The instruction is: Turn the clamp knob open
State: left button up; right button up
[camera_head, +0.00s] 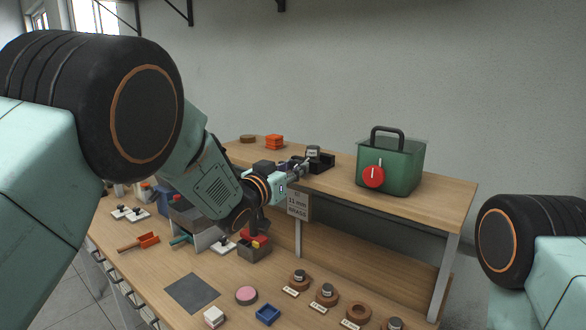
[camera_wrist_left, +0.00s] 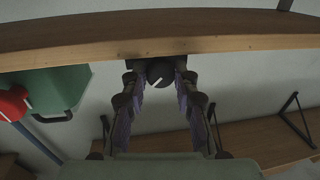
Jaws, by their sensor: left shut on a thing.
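A black clamp fixture (camera_head: 320,160) with a small pale label on top stands near the front edge of the raised wooden shelf. My left gripper (camera_head: 303,168) reaches it from the front left. In the left wrist view, the fingers of my left gripper (camera_wrist_left: 160,80) are shut on a round dark knob (camera_wrist_left: 160,71) with a white line across its face. The line is tilted. In the head view the knob is hidden by the fingers. Only a part of my right arm shows at the right edge, and its gripper is out of view.
A green box (camera_head: 405,165) with a handle and a red knob (camera_head: 373,177) stands right of the fixture. Orange blocks (camera_head: 274,142) lie behind left. A sign (camera_head: 298,205) hangs below the shelf edge. Several parts, a grey mat (camera_head: 192,293) and a blue tray (camera_head: 267,315) cover the lower bench.

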pick_arm(q)
jog(key=shift+a, duration=0.1)
grip_shut()
jog(key=shift+r+n+p, duration=0.25)
jog(key=shift+n+p, duration=0.25)
jog(key=shift+p, duration=0.2)
jog(key=shift+n+p, duration=0.8)
jog(key=shift+n, duration=0.1)
jog(key=o, duration=1)
grip_release()
jog(key=shift+f, duration=0.15)
jog(key=shift+s, duration=0.1)
jog(key=v, duration=1.2)
